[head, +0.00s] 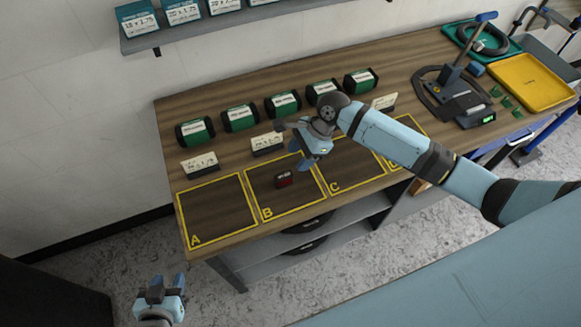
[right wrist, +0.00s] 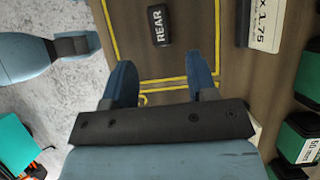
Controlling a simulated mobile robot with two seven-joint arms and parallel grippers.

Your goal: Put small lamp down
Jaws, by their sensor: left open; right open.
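The small lamp (head: 284,180), a dark block with a red part, rests in the yellow-outlined square B (head: 254,212) on the workbench. In the right wrist view the lamp (right wrist: 159,27) shows a black face with the word REAR, beyond the fingertips and between their lines. My right gripper (head: 300,157) is open and empty, above the bench close to the lamp and apart from it. Its two blue fingers (right wrist: 158,62) are spread in the right wrist view. My left gripper (head: 168,286) is open and empty, low in front of the bench at the lower left.
Square A (head: 207,232) is empty; square C (head: 350,183) is partly behind my right arm. Several green-and-black rolls (head: 240,118) and white label cards (head: 200,164) line the back.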

